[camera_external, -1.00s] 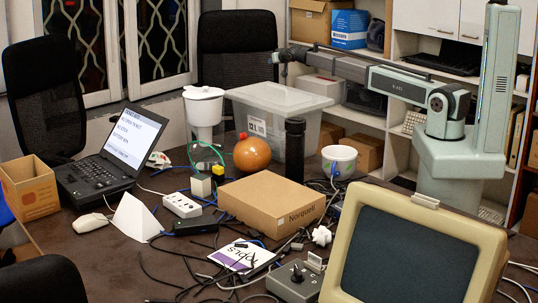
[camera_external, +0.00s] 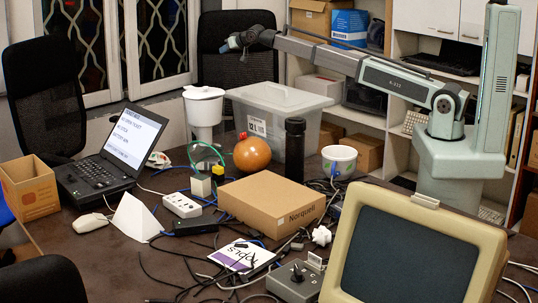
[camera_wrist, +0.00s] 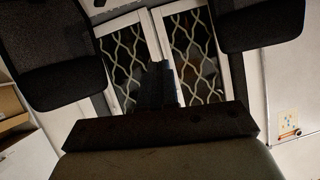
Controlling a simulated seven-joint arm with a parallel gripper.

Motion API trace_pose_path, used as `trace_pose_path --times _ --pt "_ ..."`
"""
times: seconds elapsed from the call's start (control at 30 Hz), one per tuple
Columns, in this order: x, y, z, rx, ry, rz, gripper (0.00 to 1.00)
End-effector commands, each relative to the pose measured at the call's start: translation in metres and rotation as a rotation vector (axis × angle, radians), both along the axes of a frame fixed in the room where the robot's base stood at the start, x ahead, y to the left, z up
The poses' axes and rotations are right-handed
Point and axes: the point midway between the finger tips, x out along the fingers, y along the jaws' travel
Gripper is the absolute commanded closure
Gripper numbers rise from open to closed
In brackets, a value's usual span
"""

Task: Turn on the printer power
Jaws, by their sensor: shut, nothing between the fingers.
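I cannot pick out a printer for certain in either view. A grey box with a black knob (camera_external: 297,275) sits at the front of the table, beside the beige monitor; I cannot tell whether it belongs to a printer. My gripper (camera_external: 234,43) is raised high at the back, in front of the black mesh chair, far from the table items. It is shut and empty. In the wrist view, its narrow grey fingers (camera_wrist: 155,86) point toward the patterned windows beyond a dark bar.
The table holds a laptop (camera_external: 128,140), a cardboard box (camera_external: 272,205), a beige monitor (camera_external: 415,258), a black bottle (camera_external: 295,150), an orange round vessel (camera_external: 252,153) and many loose cables. A translucent bin (camera_external: 275,100) stands behind. Shelves (camera_external: 455,62) line the back right.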

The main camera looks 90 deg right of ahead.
Motion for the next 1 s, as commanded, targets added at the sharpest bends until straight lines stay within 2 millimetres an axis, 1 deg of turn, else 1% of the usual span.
trace_pose_path --times 0.03,0.07,0.1,0.17,0.2,0.37,0.4,0.47,0.5,0.57,0.6,0.77,0.8,0.97,1.0 --pt "0.012 0.025 0.001 0.01 0.01 0.029 1.0" --pt "0.018 0.038 0.001 0.016 0.016 0.044 1.0" --pt "0.025 0.056 0.001 0.024 0.024 0.065 1.0" --pt "0.035 0.082 0.001 0.036 0.037 0.095 1.0" --pt "0.042 0.1 0.002 0.044 0.046 0.116 1.0" --pt "0.064 0.173 0.004 0.073 0.081 0.202 1.0" --pt "0.068 0.192 0.004 0.079 0.09 0.224 1.0" --pt "0.074 0.221 0.005 0.088 0.104 0.257 1.0" --pt "0.078 0.239 0.005 0.096 0.114 0.278 1.0" --pt "0.082 0.267 0.005 0.105 0.129 0.312 1.0" --pt "0.085 0.287 0.006 0.111 0.139 0.336 1.0" --pt "0.091 0.363 0.008 0.134 0.18 0.428 1.0" --pt "0.092 0.383 0.008 0.139 0.191 0.452 1.0" --pt "0.089 0.459 0.007 0.163 0.239 0.545 1.0" --pt "0.087 0.479 0.006 0.169 0.253 0.57 1.0"
